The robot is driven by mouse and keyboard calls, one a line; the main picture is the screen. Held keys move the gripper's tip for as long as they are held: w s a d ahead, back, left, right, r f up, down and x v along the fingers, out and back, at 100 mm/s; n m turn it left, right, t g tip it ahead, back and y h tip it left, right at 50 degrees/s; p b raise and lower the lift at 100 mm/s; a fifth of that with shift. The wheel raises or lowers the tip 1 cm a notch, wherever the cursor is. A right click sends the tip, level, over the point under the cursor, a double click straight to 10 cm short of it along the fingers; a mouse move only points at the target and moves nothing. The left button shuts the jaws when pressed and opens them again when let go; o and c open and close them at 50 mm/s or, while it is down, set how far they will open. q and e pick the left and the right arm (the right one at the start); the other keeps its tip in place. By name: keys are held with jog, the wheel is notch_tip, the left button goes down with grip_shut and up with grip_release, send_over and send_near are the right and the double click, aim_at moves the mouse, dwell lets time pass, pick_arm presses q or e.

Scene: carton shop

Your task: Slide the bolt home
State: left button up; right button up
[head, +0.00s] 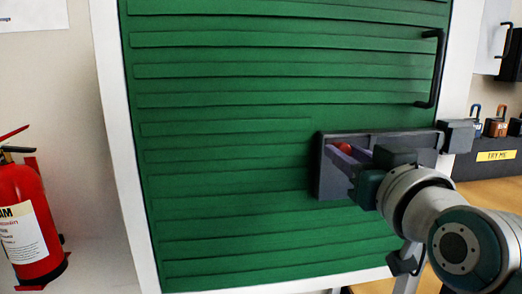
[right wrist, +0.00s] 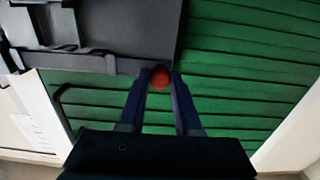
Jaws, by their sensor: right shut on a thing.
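A grey bolt plate (head: 328,191) is mounted on the green slatted door (head: 230,215), near its right edge. The bolt's red knob (head: 345,148) shows at the left part of the plate and also between my fingers in the right wrist view (right wrist: 160,76). My right gripper (head: 350,158) is shut on the red knob, one finger on each side. A grey keeper block (head: 457,135) sits on the white frame to the right of the plate. My gripper and arm hide part of the plate and bar, so the bolt's tip is unclear. My left gripper is not in view.
A black pull handle (head: 438,70) stands out from the door above the bolt. Several padlocks (head: 498,127) are on a dark display at the right. A red fire extinguisher (head: 27,220) stands at the left. The space before the door's left part is clear.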

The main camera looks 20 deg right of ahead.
grip_shut()
dwell(0.8)
